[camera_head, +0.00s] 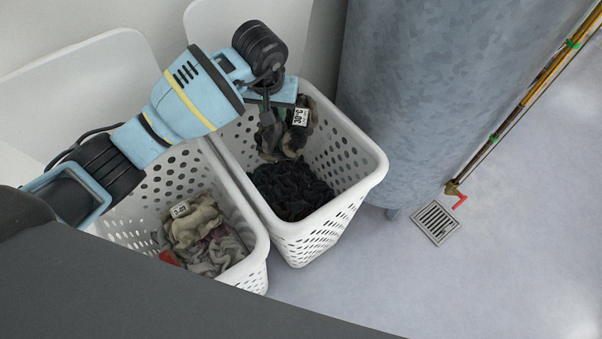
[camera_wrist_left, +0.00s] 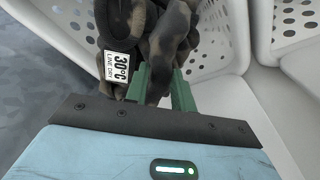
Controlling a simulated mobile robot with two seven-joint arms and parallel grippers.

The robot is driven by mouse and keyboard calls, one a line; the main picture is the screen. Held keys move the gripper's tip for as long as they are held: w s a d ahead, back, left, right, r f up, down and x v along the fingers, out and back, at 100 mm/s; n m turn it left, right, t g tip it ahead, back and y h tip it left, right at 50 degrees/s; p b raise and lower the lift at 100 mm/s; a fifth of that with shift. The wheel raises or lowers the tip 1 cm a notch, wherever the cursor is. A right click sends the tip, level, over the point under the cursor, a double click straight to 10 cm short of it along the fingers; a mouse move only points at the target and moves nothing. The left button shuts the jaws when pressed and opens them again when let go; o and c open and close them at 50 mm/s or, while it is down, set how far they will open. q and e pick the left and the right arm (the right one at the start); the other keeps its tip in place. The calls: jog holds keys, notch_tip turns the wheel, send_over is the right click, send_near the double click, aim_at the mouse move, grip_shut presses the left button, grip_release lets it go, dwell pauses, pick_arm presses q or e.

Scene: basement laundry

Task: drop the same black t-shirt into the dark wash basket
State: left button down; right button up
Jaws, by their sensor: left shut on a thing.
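My left gripper (camera_head: 283,110) is shut on a crumpled, mottled black-brown garment, the t-shirt (camera_head: 268,136), with a white 30°C tag. In the left wrist view the green fingers (camera_wrist_left: 160,88) pinch the t-shirt (camera_wrist_left: 170,38), which hides part of them; the tag reads "line dry". The t-shirt hangs over the white perforated basket with dark clothes (camera_head: 365,166), the dark wash basket. A black, bunched clothes pile (camera_head: 290,188) lies inside it. Whether the hanging cloth touches this pile, I cannot tell. My right gripper is not in view.
A second white basket (camera_head: 257,256) with beige and grey clothes (camera_head: 205,238) stands close on the left. A large grey metal tank (camera_head: 440,85) stands to the right. The floor at front right is clear.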

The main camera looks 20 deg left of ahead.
pick_arm(q)
jog(key=c, duration=1.5)
grip_release()
jog(key=shift+c, duration=0.2)
jog(key=o, duration=0.4)
jog(key=shift+o, duration=0.2)
jog(key=shift+p+v, duration=0.55)
jog(key=shift+v, duration=3.35)
jog(key=shift+f, duration=0.1)
